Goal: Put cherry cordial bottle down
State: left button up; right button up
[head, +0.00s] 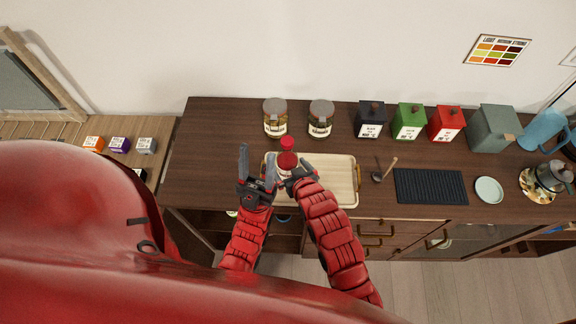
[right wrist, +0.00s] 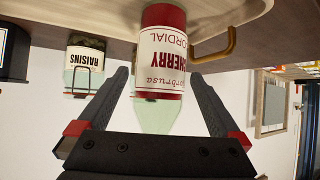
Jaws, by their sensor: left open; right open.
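The cherry cordial bottle (head: 287,160), with a red cap and a red and white label, stands upright on the wooden tray (head: 335,180). In the right wrist view, which is upside down, the bottle (right wrist: 162,55) has its base on the tray (right wrist: 215,18). My right gripper (right wrist: 163,85) is open, with one finger on each side of the bottle's clear upper part and gaps visible. In the head view my right gripper (head: 289,172) is at the bottle's right and partly hides it. My left gripper (head: 257,164) is open and empty, just left of the bottle.
Two jars (head: 275,118) (head: 320,118) stand behind the tray. Black, green and red canisters (head: 409,121) line the back right. A small scoop (head: 383,172), a black mat (head: 430,186) and a pale saucer (head: 489,189) lie to the right. The counter's left end is clear.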

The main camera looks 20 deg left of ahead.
jog(key=v, duration=1)
jog(key=shift+p, duration=0.4)
jog(key=shift+r, duration=0.1)
